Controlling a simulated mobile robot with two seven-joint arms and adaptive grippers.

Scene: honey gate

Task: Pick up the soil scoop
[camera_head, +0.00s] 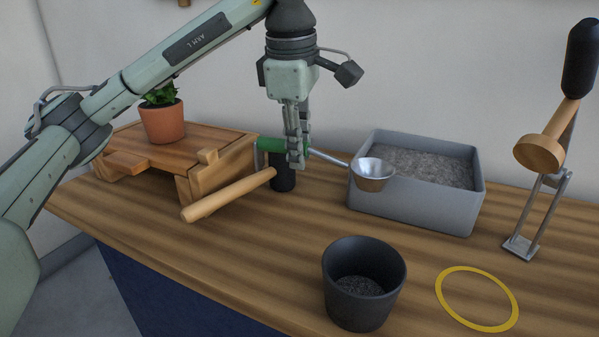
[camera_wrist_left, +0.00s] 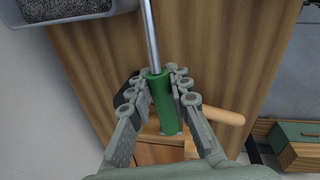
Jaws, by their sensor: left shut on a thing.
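The soil scoop has a green handle (camera_wrist_left: 164,104), a thin metal shaft and a silver cup (camera_head: 372,174). My left gripper (camera_head: 295,160) points down and is shut on the green handle. In the left wrist view the fingers of my left gripper (camera_wrist_left: 168,88) close around it from both sides. The scoop lies roughly level, its cup in front of the left corner of the grey soil tray (camera_head: 415,207) in the head view. I cannot tell whether the cup touches the tray. My right gripper is not in view.
A wooden bench (camera_head: 215,145) with a potted plant (camera_head: 161,118) and a wooden rod (camera_head: 228,195) is left. A black pot (camera_head: 363,300), yellow ring (camera_head: 477,326) and metal-legged device (camera_head: 541,152) are forward and right.

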